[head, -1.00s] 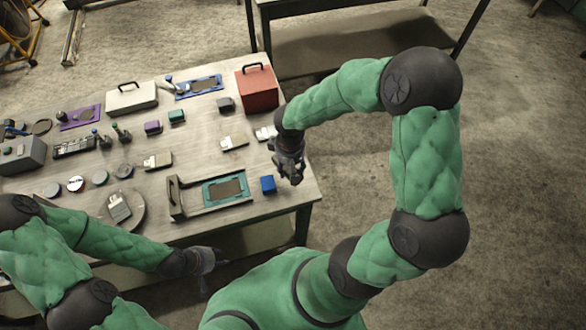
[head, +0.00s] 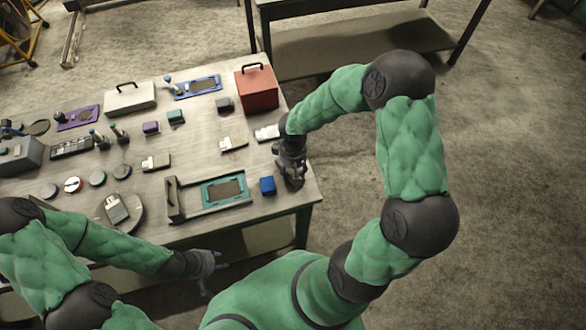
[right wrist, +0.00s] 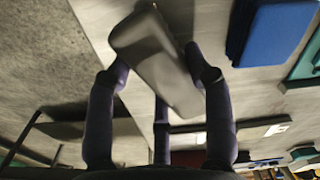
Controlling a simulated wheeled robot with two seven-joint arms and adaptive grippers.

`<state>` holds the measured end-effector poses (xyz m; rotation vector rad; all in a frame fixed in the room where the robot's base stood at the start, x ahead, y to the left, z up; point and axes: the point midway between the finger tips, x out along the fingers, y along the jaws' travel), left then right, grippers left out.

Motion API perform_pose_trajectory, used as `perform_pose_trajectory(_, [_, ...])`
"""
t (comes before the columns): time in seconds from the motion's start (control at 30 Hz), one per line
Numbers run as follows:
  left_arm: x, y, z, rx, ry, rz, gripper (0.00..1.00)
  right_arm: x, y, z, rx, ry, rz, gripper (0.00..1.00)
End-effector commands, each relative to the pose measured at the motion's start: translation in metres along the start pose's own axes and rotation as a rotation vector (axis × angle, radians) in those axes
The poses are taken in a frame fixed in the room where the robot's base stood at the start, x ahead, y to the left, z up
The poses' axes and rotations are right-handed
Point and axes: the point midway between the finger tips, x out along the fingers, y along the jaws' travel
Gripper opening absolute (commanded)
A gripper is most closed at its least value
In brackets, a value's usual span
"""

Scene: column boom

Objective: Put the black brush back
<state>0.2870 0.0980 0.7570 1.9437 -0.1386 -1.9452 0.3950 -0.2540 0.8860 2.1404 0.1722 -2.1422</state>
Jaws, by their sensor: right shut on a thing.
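My right gripper (head: 292,182) points down over the table's right edge, beside the blue block. In the right wrist view its fingers close around a dark grey oblong thing (right wrist: 152,45), tilted, with a paler, blurred face. I cannot tell for sure whether it is the black brush; the fingers cover part of its sides. My left gripper (head: 208,268) hangs in front of the table's near edge, small and dim, so its jaws are unclear.
The blue block (head: 267,186) and a teal-framed tray (head: 207,196) lie near the right gripper. Pale flat pieces (head: 233,143), a red box (head: 257,90), a white case (head: 130,98) and small blocks fill the table (head: 195,150). Open floor lies to the right.

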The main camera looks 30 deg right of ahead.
Motion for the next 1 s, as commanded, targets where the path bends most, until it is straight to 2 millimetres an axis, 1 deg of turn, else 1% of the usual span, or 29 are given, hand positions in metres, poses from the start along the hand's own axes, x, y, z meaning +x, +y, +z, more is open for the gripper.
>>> perform_pose_trajectory(0.03, [0.003,-0.001,0.0,0.0,0.0,0.0,0.4,0.003,0.0,0.0,0.0,0.0,0.0,0.26])
perform_pose_trajectory(0.07, [0.003,-0.001,0.0,0.0,0.0,0.0,0.4,0.003,0.0,0.0,0.0,0.0,0.0,0.55])
perform_pose_trajectory(0.1, [0.002,-0.001,0.0,0.0,0.0,0.0,0.4,0.002,0.0,0.0,0.0,-0.001,0.0,0.66])
perform_pose_trajectory(0.13, [0.002,-0.001,0.0,0.0,0.0,0.0,0.4,0.002,0.0,0.0,0.0,-0.001,0.0,0.75])
perform_pose_trajectory(0.47, [0.002,-0.001,0.0,0.0,0.0,0.0,0.4,0.002,0.0,0.0,0.0,0.0,0.0,0.76])
perform_pose_trajectory(0.6, [-0.003,0.001,0.0,0.0,0.0,0.0,0.4,-0.003,0.0,0.0,0.0,0.0,0.0,0.76])
perform_pose_trajectory(0.67, [-0.004,0.002,0.0,0.0,0.0,0.0,0.4,-0.011,0.0,-0.001,0.0,0.003,0.001,0.76])
perform_pose_trajectory(0.77, [-0.009,0.003,0.0,0.0,0.0,0.0,0.4,-0.029,0.0,-0.001,0.001,0.003,0.001,0.76])
perform_pose_trajectory(1.0, [-0.02,0.007,0.001,0.0,0.0,0.0,0.4,-0.078,0.0,-0.001,0.001,0.003,0.0,0.76])
